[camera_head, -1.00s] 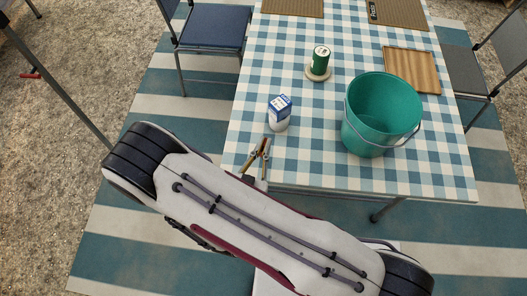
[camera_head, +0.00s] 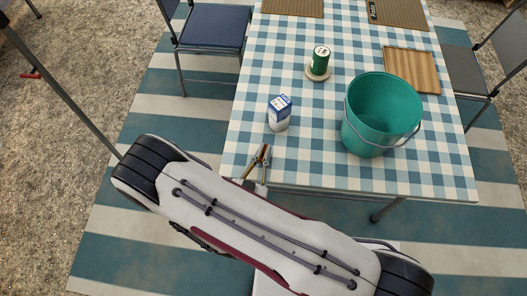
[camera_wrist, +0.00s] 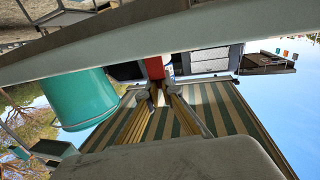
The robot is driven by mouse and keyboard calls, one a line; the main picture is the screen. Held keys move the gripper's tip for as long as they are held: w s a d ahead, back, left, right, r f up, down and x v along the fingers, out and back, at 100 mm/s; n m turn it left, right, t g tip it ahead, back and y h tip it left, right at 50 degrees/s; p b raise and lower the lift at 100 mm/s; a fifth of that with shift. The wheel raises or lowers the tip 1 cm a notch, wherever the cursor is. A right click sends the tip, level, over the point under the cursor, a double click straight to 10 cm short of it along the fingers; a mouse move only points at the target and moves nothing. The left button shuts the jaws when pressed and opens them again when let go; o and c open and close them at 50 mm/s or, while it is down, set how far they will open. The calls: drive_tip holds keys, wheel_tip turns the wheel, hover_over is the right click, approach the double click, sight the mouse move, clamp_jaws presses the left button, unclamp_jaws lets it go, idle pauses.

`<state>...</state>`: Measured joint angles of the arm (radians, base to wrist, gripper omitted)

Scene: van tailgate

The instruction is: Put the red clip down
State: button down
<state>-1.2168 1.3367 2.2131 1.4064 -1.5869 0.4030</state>
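My gripper (camera_head: 265,150) is at the near left edge of the checked table (camera_head: 330,176), below the blue-and-white carton. In the wrist view the fingertips (camera_wrist: 160,93) are close together with a small gap. A red block-like shape (camera_wrist: 154,68) shows just past the tips there; I cannot tell whether it is the red clip, held, or something behind.
The blue-and-white carton (camera_head: 279,113) stands just beyond my gripper. A green can (camera_head: 320,58) stands on a round coaster. A teal bucket (camera_head: 382,115) takes the right side, near a wooden board (camera_head: 411,70). The cloth between carton and bucket is clear. Chairs (camera_head: 212,28) flank the table.

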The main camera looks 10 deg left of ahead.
drive_tip(key=shift+f, duration=0.1)
drive_tip(key=c, duration=2.2)
unclamp_jaws()
drive_tip(key=shift+c, duration=0.2)
drive_tip(key=shift+f, duration=0.1)
drive_tip(key=shift+s, duration=0.1)
drive_tip(key=shift+a+v, duration=0.15)
drive_tip(key=shift+v, duration=1.25)
drive_tip(key=shift+a+v, duration=0.1)
drive_tip(key=shift+v, duration=2.25)
